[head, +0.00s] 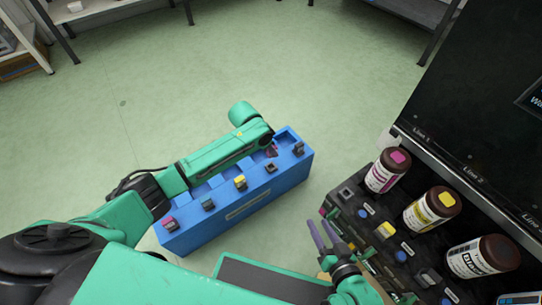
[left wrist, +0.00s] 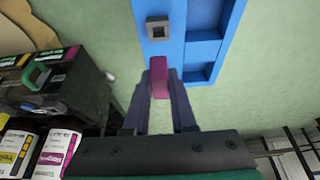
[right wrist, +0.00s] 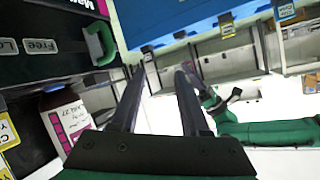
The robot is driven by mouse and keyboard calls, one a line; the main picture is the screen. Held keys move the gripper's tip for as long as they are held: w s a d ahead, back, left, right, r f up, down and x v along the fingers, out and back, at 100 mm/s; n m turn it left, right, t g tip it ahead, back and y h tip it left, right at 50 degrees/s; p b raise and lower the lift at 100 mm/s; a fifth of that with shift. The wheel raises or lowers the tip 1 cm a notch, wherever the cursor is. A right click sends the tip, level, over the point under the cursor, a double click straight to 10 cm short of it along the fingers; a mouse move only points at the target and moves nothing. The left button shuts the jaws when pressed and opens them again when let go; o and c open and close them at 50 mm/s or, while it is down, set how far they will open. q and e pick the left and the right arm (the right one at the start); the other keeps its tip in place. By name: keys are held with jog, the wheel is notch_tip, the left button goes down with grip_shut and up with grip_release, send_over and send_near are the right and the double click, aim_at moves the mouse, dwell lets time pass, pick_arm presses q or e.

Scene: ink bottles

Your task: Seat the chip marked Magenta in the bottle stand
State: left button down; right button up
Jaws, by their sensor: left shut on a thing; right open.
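My left gripper (left wrist: 160,88) is shut on a magenta chip (left wrist: 159,72), held upright between the fingertips over the blue rack (head: 240,211). In the left wrist view an empty-looking grey square socket (left wrist: 158,29) sits on the rack just beyond the chip. In the head view the arm partly covers the chip (head: 271,152). My right gripper (head: 321,228) is open and empty beside the black bottle stand (head: 334,207). The magenta-labelled bottle (head: 387,170) stands there, with a grey square socket (head: 347,192) in front of it.
A dark panel (head: 475,90) rises behind the bottles. Green floor lies open beyond the rack.

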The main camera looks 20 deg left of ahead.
aim_at(271, 157)
pick_arm(q)
notch_tip(271, 157, down, 4)
jog(key=b, duration=0.4)
jog(key=shift+r, duration=0.15)
pick_arm(e)
jog(key=w+r+t, duration=0.6)
jog(key=w+r, duration=0.4)
jog(key=r, duration=0.1)
pick_arm(q)
jog(key=shift+f+b, duration=0.45)
jog(key=shift+b, duration=0.2)
jog(key=shift+f+b, duration=0.3)
jog(key=shift+b, duration=0.05)
pick_arm(e)
jog(key=w+d+r+t+y, duration=0.1)
jog(key=r+t, duration=0.2)
jog(key=r, duration=0.7)
jog(key=w+d+r+n+t+y, duration=0.1)
jog(key=d+r+t, duration=0.1)
jog(key=r, duration=0.8)
jog(key=shift+r+n+t+y, duration=0.15)
jog(key=shift+n+t+y, duration=0.2)
jog(key=shift+t, duration=0.55)
jog(key=shift+w, duration=0.1)
pick_arm(q)
jog(key=shift+s+a+p, duration=0.1)
jog(key=shift+a+p, duration=0.05)
jog(key=shift+p, duration=0.5)
pick_arm(e)
jog(key=shift+r, duration=0.4)
